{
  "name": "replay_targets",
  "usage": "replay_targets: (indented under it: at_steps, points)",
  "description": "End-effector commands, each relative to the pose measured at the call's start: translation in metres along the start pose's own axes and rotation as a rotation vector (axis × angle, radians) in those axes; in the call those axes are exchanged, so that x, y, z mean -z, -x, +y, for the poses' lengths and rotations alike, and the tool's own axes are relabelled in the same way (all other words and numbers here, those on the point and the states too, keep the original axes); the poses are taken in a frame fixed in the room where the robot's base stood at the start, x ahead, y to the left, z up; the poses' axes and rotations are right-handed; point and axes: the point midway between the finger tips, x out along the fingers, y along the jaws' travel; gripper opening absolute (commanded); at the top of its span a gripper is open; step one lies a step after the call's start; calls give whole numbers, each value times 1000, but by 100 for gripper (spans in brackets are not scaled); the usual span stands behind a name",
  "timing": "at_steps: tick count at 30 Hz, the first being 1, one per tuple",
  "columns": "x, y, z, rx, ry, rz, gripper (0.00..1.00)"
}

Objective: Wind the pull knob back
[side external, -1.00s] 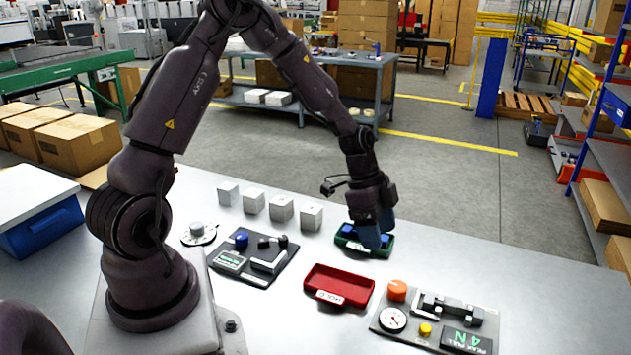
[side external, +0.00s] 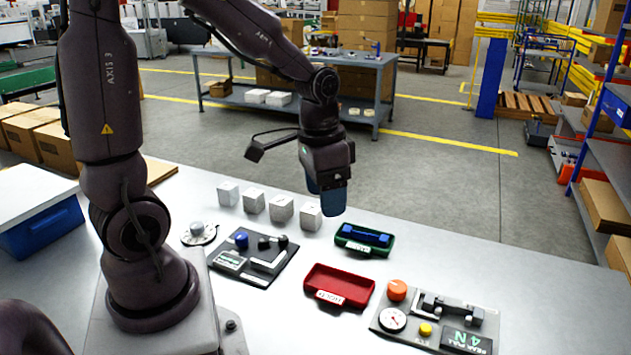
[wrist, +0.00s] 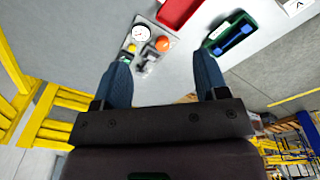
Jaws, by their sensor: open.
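An orange round knob (side external: 397,290) stands at the back left of a grey pull-test plate (side external: 383,338) on the bench's right side. The plate also carries a dial gauge (side external: 392,320), a yellow button (side external: 425,329), a black and metal clamp (side external: 450,308) and a display (side external: 466,340) reading 4 N. The orange knob also shows in the wrist view (wrist: 162,44). My gripper (side external: 330,208) is open and empty, raised above the bench behind the green tray, well away from the knob. Its blue fingers stand apart in the wrist view (wrist: 162,75).
A green tray (side external: 378,251) holds a blue part (side external: 364,236). A red tray (side external: 339,284) looks empty, left of the pull-test plate. Several white boxes (side external: 282,208) stand in a row at the back. A second plate (side external: 253,264) with a blue knob lies left.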

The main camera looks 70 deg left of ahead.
Motion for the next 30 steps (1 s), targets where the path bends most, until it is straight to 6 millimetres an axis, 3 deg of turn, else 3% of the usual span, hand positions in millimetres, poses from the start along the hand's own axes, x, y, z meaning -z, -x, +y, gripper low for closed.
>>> replay_targets:
  at_steps: [9,22,26,30]
  points:
    - [-16,23,8,45,71,46,67]
    - [-18,25,6,48,88,48,67]
    - [-22,6,-6,27,137,-23,67]
    - [-14,-29,-16,-22,120,-138,67]
